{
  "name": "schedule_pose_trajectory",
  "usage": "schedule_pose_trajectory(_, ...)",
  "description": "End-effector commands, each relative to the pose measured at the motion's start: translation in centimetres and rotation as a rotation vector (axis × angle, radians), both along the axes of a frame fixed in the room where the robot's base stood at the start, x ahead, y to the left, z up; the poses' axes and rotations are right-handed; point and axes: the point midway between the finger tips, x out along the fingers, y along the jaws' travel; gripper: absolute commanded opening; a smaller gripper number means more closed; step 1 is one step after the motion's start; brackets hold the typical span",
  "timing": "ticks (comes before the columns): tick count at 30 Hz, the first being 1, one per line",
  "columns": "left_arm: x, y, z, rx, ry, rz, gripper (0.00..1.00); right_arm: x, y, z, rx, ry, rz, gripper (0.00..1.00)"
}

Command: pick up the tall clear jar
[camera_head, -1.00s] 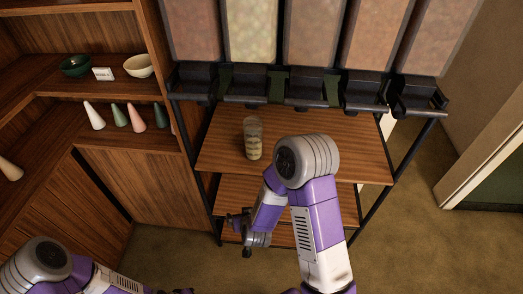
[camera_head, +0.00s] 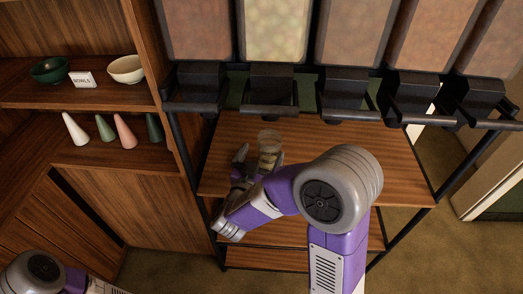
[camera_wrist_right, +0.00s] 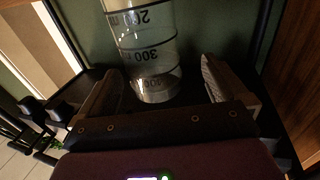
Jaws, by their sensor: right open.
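The tall clear jar (camera_head: 268,138) stands upright on the wooden shelf top below the dispensers. In the right wrist view the jar (camera_wrist_right: 144,45) is see-through, with black measuring marks such as 200 and 300. My right gripper (camera_head: 259,157) is at the jar, partly covering its lower part in the head view. In the wrist view the right gripper (camera_wrist_right: 162,76) is open, one finger on each side of the jar, with gaps between fingers and jar. My left gripper is out of view; only part of the left arm shows at the bottom left.
Several dispensers with black spouts (camera_head: 268,103) hang above the back of the shelf top (camera_head: 395,165). A wooden cabinet at the left holds a green bowl (camera_head: 50,70), a cream bowl (camera_head: 126,70), a small sign (camera_head: 82,80) and several cones (camera_head: 75,130). The shelf top's right side is clear.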

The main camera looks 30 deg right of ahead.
Motion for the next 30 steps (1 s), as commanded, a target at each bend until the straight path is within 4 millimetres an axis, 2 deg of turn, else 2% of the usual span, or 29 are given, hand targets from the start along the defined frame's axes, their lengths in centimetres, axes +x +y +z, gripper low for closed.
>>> schedule_pose_trajectory(12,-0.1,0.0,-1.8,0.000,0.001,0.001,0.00,3.5,-4.4,-0.3,0.000,-0.001,-0.004,1.00)
schedule_pose_trajectory(16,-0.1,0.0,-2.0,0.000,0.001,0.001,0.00,4.3,-5.2,-0.2,-0.001,-0.001,-0.001,1.00)
schedule_pose_trajectory(23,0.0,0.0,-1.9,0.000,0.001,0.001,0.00,4.4,-5.2,-0.1,0.000,0.000,0.001,1.00)
schedule_pose_trajectory(26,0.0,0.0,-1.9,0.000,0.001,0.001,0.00,4.4,-5.2,-0.1,0.000,0.000,0.001,0.87)
schedule_pose_trajectory(30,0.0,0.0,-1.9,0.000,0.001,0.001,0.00,4.4,-5.2,-0.1,0.000,0.000,0.001,0.66)
